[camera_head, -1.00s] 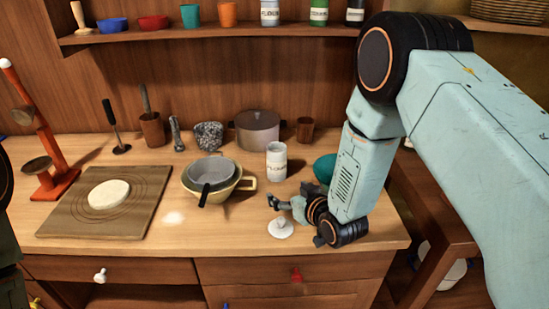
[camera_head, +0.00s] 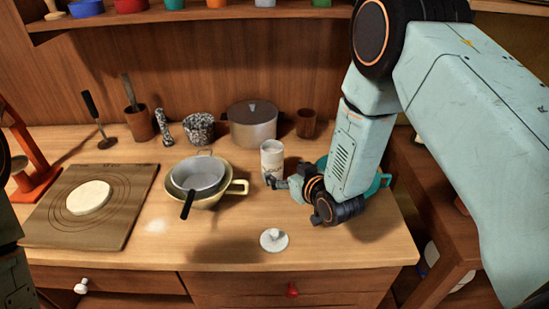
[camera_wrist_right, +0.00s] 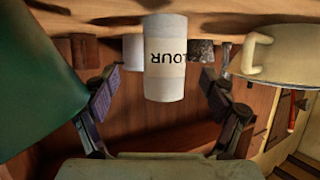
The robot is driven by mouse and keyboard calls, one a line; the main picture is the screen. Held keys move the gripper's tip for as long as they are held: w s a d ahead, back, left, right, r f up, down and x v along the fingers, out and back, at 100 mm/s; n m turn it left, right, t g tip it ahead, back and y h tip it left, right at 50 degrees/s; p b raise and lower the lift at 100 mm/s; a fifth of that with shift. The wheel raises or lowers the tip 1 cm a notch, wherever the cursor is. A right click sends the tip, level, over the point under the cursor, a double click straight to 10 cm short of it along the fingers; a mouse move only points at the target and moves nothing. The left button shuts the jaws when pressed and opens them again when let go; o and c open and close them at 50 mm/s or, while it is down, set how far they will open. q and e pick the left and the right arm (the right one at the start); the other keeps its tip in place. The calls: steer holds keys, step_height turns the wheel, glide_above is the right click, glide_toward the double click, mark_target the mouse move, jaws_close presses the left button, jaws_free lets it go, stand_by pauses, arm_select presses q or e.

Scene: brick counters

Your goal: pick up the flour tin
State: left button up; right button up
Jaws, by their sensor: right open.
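The flour tin (camera_head: 272,161) is a white cylinder standing upright on the wooden counter, right of the cream bowl. In the right wrist view the tin (camera_wrist_right: 165,75) appears upside down, its black lettering partly readable. My right gripper (camera_head: 275,183) is just in front of the tin in the head view. Its two dark finger pads (camera_wrist_right: 160,93) are spread apart, one on each side of the tin in the wrist view, with gaps showing. Whether the tin is fully between them in depth is unclear. My left gripper is not visible.
A cream handled bowl (camera_head: 240,187) holding a grey pan (camera_head: 198,174) stands left of the tin. A teal bowl (camera_head: 384,181) is partly hidden behind my right arm. A lidded pot (camera_head: 252,128) stands behind. A white knobbed lid (camera_head: 273,240) lies in front.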

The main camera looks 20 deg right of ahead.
mark_target(272, 162)
steer(key=shift+w, duration=0.15)
steer(key=shift+w+a+f, duration=0.1)
steer(key=shift+w+a, duration=0.5)
steer(key=shift+w, duration=0.1)
steer(key=shift+w+d+f, duration=0.1)
steer(key=shift+w+f, duration=0.1)
steer(key=shift+w, duration=0.25)
steer(key=x, duration=0.4)
steer(key=shift+w+a+r, duration=0.1)
steer(key=shift+w+a, duration=0.15)
steer(key=shift+w, duration=0.2)
steer(key=shift+w+d, duration=0.1)
steer(key=shift+d, duration=0.1)
steer(key=shift+a, duration=0.15)
steer(key=c, duration=1.5)
